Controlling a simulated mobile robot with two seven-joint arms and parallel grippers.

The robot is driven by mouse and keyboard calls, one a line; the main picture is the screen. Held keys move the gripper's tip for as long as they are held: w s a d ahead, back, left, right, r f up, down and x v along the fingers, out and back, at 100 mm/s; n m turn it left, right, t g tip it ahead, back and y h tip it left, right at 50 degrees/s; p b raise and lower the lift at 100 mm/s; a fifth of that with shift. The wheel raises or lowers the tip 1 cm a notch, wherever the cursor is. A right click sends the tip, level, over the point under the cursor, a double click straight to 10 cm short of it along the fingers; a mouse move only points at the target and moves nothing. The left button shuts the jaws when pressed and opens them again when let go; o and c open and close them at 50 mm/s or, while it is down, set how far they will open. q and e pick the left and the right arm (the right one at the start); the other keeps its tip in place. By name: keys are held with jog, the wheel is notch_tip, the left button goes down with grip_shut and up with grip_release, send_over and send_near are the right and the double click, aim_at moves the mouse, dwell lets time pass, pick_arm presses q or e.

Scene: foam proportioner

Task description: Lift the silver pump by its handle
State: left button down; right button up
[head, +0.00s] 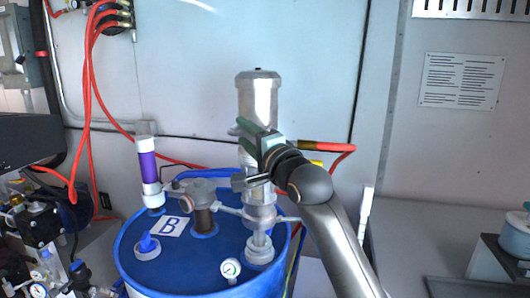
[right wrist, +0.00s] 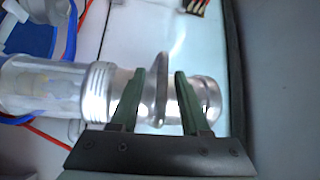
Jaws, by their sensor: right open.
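The silver pump (head: 259,100) stands upright on a blue drum (head: 190,262) marked B. Its upper cylinder is bare metal; its middle is partly hidden behind my right gripper (head: 248,152). In the right wrist view the pump (right wrist: 98,88) lies across the picture, and its handle (right wrist: 161,75), a thin metal bar, stands between the two green fingers of my right gripper (right wrist: 158,78). The fingers are open, with a visible gap on each side of the handle. I cannot tell whether they touch the pump body. My left gripper is not in view.
A purple-and-white cylinder (head: 149,173), a blue cap (head: 147,245) and a gauge (head: 230,268) are on the drum's lid. Red hoses (head: 86,100) hang at the left, and another red hose runs right of the pump. A grey wall (head: 190,70) stands behind.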

jog(key=b+v, duration=0.2)
jog(key=v, duration=0.8)
jog(key=shift+w+r, duration=0.1)
